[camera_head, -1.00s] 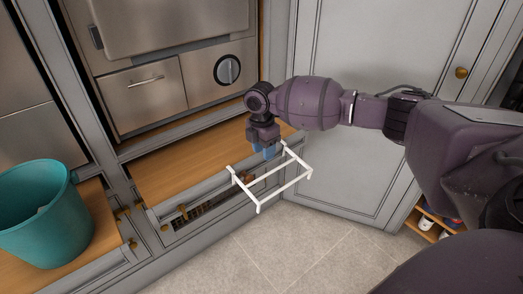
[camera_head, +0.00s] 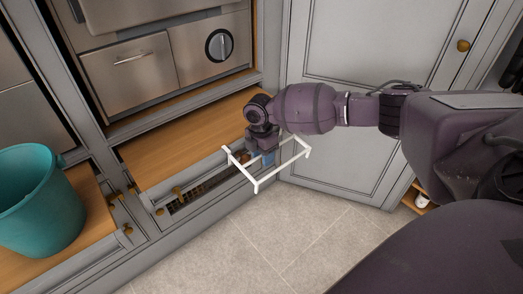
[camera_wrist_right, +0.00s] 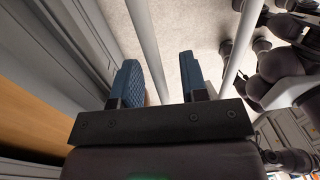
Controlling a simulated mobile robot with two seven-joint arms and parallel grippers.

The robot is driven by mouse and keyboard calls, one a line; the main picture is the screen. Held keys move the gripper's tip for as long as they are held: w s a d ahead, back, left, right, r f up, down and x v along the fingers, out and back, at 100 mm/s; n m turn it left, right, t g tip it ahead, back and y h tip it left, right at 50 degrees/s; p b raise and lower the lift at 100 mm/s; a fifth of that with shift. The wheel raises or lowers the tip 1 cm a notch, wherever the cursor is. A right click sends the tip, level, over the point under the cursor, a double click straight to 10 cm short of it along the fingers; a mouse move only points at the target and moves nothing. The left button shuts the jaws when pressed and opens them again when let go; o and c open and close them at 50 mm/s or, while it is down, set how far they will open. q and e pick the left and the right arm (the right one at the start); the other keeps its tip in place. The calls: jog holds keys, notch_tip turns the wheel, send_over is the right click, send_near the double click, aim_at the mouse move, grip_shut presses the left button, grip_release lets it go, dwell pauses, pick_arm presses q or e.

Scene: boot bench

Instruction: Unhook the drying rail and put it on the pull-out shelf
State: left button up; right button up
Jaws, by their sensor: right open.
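The drying rail (camera_head: 283,176) is a white open frame, sticking out in front of the grey cabinet front below the wooden shelf. My right gripper (camera_head: 262,160) points down at the rail's cabinet side, and its blue fingers overlap the frame in the head view. In the right wrist view the two blue fingers (camera_wrist_right: 160,78) are apart. One white bar (camera_wrist_right: 147,45) runs between them, with no clear grip on it; another passes to their right. The wooden board at the cabinet (camera_head: 180,140) looks like the pull-out shelf; its top is bare. My left gripper is out of view.
A teal bucket (camera_head: 38,205) stands on another wooden surface at the left. A grey door (camera_head: 350,110) stands behind my right arm. Steel appliance fronts (camera_head: 133,75) rise above the shelf. The tiled floor (camera_head: 270,235) in front is clear.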

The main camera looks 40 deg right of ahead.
jog(key=shift+c, duration=0.3)
jog(key=c, duration=0.5)
grip_shut()
jog(key=shift+c, duration=0.5)
grip_release()
grip_shut()
jog(key=shift+r, duration=0.15)
